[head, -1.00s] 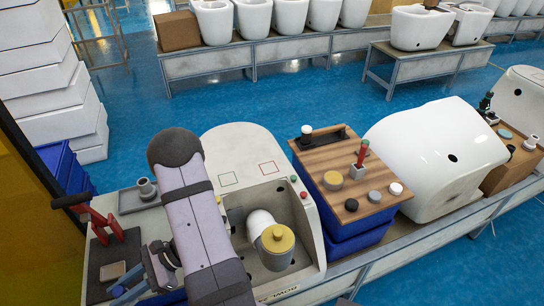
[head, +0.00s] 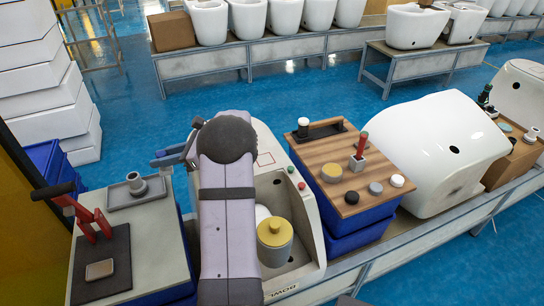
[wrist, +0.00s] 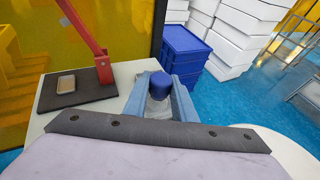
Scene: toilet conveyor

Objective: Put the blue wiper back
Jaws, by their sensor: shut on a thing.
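The blue wiper shows in the wrist view as a short dark blue cylinder (wrist: 160,84) between the two blue-grey fingers. My gripper (wrist: 160,98) is shut on it. In the head view my gripper (head: 167,157) reaches left from behind my arm, above the back right of the left table and beside the grey tray with a cup (head: 137,184). The wiper itself is hard to make out there. Its lower part is hidden in the wrist view; a grey surface shows between the fingers.
The toilet fixture with a yellow-lidded cylinder (head: 275,232) stands right of my arm. A wooden-topped blue box (head: 338,232) is further right.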

